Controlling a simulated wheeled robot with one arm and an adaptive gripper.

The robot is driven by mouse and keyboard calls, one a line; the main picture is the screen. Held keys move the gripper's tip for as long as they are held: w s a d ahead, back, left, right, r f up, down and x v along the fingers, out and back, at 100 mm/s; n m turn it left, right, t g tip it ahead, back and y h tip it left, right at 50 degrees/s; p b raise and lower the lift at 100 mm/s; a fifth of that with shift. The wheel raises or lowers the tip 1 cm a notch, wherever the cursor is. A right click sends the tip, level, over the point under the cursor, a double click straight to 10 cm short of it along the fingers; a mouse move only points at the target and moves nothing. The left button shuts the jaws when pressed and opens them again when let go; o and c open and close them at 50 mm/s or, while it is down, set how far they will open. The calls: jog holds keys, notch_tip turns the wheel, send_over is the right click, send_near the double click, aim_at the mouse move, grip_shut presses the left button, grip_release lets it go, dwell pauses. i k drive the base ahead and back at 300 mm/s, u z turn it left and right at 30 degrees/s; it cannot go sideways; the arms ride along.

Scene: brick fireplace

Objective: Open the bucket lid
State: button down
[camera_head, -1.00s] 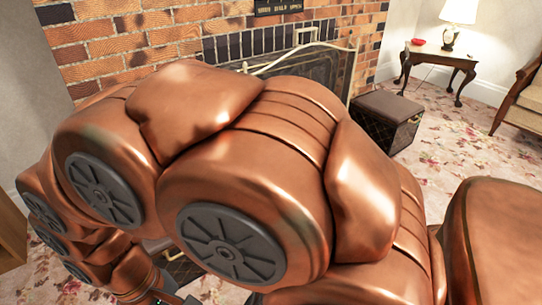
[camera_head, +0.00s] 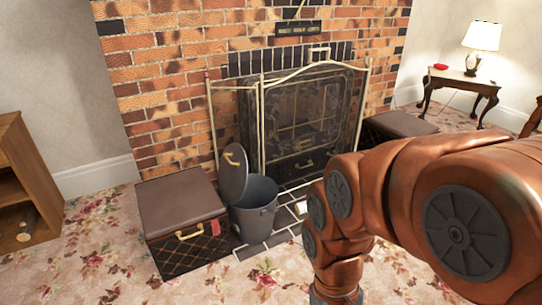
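The grey metal bucket (camera_head: 254,212) stands on the dark tiled hearth in front of the fireplace, left of my arm. Its round lid (camera_head: 234,173), with a brass-coloured handle (camera_head: 232,154), stands tilted up at the bucket's left rim. The bucket's mouth is uncovered. My copper-coloured arm fills the right side of the view and bends down towards the bottom edge. My gripper is below the picture and does not show. The arm is apart from the bucket in the picture.
A brown box (camera_head: 180,205) with a handle stands close left of the bucket. A brass-framed fire screen (camera_head: 300,120) is behind it. A wooden shelf (camera_head: 30,180) is at far left, and a dark box (camera_head: 400,124) and lamp table (camera_head: 460,85) are at right. Flowered carpet lies free in front.

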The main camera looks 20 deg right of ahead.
aim_at(233, 168)
jog(key=u, duration=0.25)
jog(key=i, duration=1.05)
jog(key=u, duration=0.65)
jog(key=i, duration=0.45)
jog(key=u, duration=0.15)
